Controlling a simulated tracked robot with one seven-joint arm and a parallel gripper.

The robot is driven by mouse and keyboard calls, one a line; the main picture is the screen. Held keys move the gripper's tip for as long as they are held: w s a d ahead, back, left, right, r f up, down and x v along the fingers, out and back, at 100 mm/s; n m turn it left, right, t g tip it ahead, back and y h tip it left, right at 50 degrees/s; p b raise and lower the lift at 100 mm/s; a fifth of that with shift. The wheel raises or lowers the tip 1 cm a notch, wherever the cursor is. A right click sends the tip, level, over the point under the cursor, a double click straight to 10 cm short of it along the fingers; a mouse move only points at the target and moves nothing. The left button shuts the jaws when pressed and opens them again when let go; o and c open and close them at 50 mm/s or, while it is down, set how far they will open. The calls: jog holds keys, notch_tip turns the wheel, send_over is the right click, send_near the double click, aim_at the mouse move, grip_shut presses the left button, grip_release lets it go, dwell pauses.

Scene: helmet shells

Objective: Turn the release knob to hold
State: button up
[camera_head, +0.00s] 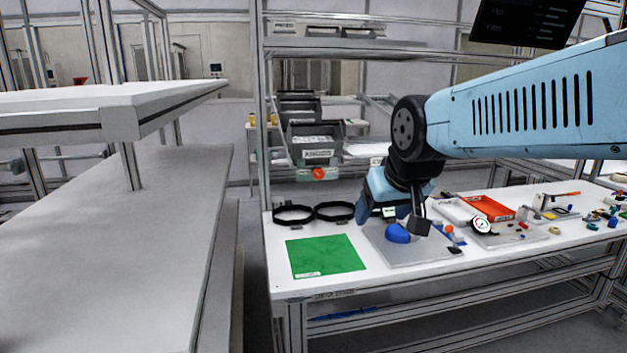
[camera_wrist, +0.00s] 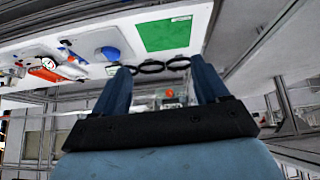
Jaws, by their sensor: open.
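An orange-red knob (camera_head: 319,173) sits low on the front of a grey unit with stacked bins (camera_head: 318,140), behind the table's back edge. A white label is on the unit above it. I cannot read the knob's setting. In the wrist view, which is turned upside down, an orange-red spot that looks like this knob (camera_wrist: 169,93) shows between the fingers, small and distant. My gripper (camera_wrist: 162,67) is open and empty, with two blue fingers spread apart. In the head view my gripper (camera_head: 372,200) hangs above the table, right of the knob and apart from it.
Two black rings (camera_head: 293,214) lie at the table's back left, behind a green mat (camera_head: 325,256). A blue dome (camera_head: 397,233) rests on a grey plate (camera_head: 435,246). A red tray (camera_head: 487,208) and small parts lie further right. A wide grey bench (camera_head: 130,250) stands left.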

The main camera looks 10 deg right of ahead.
aim_at(319, 176)
jog(key=w+f+n+t, duration=0.3)
jog(key=w+t, duration=0.5)
jog(key=w, duration=2.5)
jog(key=w+d+f+t+y, duration=0.1)
jog(key=w+f+t, duration=0.3)
jog(key=w+f, duration=0.3)
jog(key=w+d+f+t, duration=0.1)
jog(key=w+f+t, duration=0.25)
jog(key=f, duration=0.65)
jog(key=x, duration=1.4)
jog(key=shift+w+d+r, duration=0.1)
jog(key=shift+w+d, duration=0.05)
jog(key=shift+d, duration=0.05)
jog(key=c, duration=1.1)
